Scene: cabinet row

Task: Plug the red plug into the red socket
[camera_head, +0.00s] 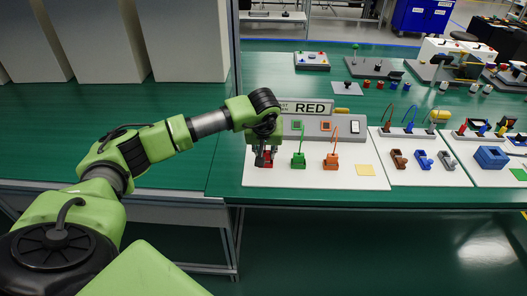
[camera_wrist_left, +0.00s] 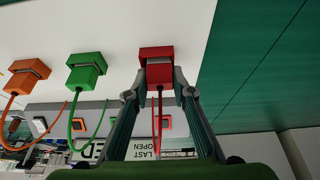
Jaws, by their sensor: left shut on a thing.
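My left gripper (camera_head: 266,158) is over the left end of the white board (camera_head: 330,177). It is shut on the red plug (camera_wrist_left: 159,73), with a finger on each side in the left wrist view. The plug sits at a red holder piece (camera_wrist_left: 155,51) on the board; I cannot tell whether they are apart. A red cord runs from the plug toward the grey panel (camera_head: 345,130). The red socket (camera_wrist_left: 165,122) shows on the panel between the fingers in the wrist view; in the head view my gripper hides it. My right gripper is not in view.
A green plug (camera_head: 299,160) and an orange plug (camera_head: 331,161) stand close to the right of my gripper. Their sockets are on the panel behind. A sign reading RED (camera_head: 312,107) stands behind the panel. The green tabletop (camera_head: 215,160) left of the board is clear.

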